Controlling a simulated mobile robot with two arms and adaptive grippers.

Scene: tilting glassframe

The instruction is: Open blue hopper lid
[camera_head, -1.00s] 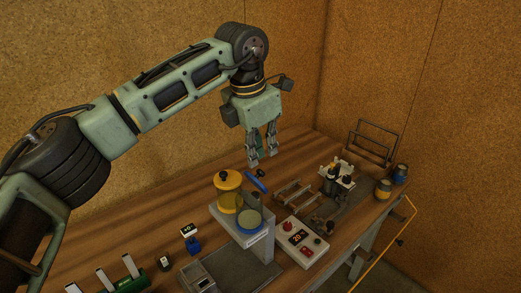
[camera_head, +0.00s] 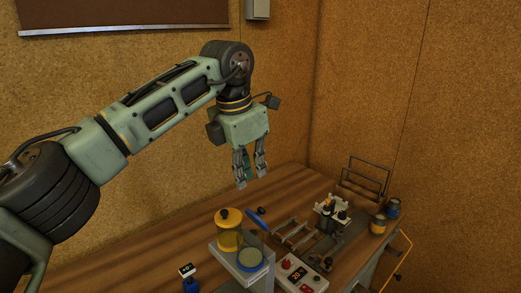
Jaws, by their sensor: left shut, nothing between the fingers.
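The blue hopper lid (camera_head: 256,219) shows as a narrow blue disc with a black knob, tilted up nearly edge-on. It stands behind and above a round hopper (camera_head: 251,259) whose top looks uncovered. The yellow hopper (camera_head: 230,240) beside it has its yellow lid (camera_head: 229,216) on. My left gripper (camera_head: 251,179) points down above and behind the blue lid, clear of it. Its fingers are shut with nothing between them. My right gripper is out of view.
A control box (camera_head: 300,274) with a red button and display stands right of the hoppers. Behind it are metal rails (camera_head: 293,233), a white holder (camera_head: 333,212), a wire rack (camera_head: 366,179) and two cans (camera_head: 378,224). The bench behind the hoppers, at left, is clear.

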